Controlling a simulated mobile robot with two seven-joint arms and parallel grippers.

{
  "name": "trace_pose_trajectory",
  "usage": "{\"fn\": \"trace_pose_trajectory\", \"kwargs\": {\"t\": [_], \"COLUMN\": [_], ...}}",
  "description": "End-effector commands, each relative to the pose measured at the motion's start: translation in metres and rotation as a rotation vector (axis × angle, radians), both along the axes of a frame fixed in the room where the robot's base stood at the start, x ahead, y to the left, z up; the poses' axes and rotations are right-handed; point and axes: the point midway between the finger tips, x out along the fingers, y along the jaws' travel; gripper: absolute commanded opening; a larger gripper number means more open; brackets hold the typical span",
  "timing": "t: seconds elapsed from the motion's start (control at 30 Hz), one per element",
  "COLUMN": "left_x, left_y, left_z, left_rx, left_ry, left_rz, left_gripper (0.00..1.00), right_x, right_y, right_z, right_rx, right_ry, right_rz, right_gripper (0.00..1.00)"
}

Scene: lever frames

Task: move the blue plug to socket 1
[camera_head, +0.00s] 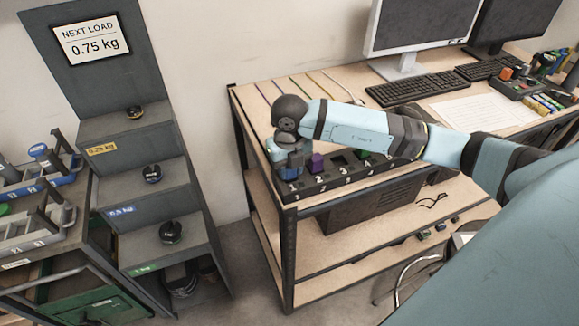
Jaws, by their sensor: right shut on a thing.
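My right gripper (286,168) reaches in from the right and points down over the socket 1 end of the dark socket strip (328,186). It is shut on the blue plug (291,173), which is mostly hidden by the gripper and wrist. The plug is at socket 1, but I cannot tell whether it is seated or just above. The numbers 1 to 4 show along the strip's front. A purple plug (317,163) stands at socket 2. A green plug (364,154) shows farther right, partly behind my forearm. Socket 3 looks dark and empty. My left gripper is out of view.
The strip lies near the front edge of a wooden bench (262,112). A keyboard (411,87) and monitor (420,25) stand behind my forearm. A stepped grey stand (155,200) with black weights is at left, across a floor gap.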

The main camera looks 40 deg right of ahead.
Motion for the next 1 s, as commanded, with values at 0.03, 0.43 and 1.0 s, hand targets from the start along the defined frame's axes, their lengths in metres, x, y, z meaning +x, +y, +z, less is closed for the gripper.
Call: {"fn": "trace_pose_trajectory", "kwargs": {"t": [0.03,0.43,1.0], "left_x": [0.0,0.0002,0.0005], "left_y": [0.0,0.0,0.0], "left_z": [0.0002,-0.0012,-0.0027], "left_rx": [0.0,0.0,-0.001], "left_ry": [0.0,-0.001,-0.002], "left_rz": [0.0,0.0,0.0], "left_gripper": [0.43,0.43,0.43], "right_x": [0.0001,0.0001,0.0001], "right_y": [0.0,0.0,0.0], "right_z": [0.0004,-0.001,-0.0025], "right_rx": [0.0,0.0,0.0], "right_ry": [0.0,-0.001,-0.001], "right_rz": [0.0,0.0,0.0], "right_gripper": [0.08,0.08,0.45]}}
